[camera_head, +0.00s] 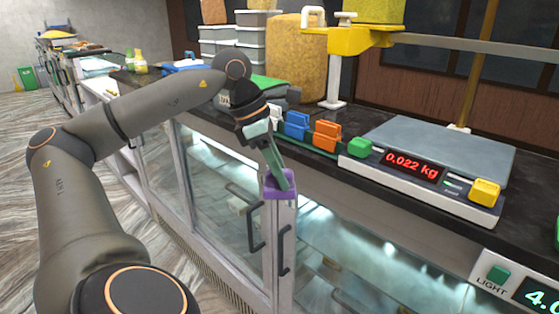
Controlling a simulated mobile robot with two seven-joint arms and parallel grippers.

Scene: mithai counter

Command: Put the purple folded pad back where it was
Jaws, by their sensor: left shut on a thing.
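The purple folded pad (280,187) is held by my left gripper (279,178). The gripper points down, with its teal fingers shut on the pad. The pad hangs in front of the counter's front edge, before the glass display case and just above its dark door handles. My left arm reaches in from the left side of the picture. My right gripper is not in view.
The dark countertop (350,183) carries blue (297,124) and orange (327,135) clip-like blocks, and a scale (440,155) reading 0.022 kg. Grey bins (251,38) stand behind.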

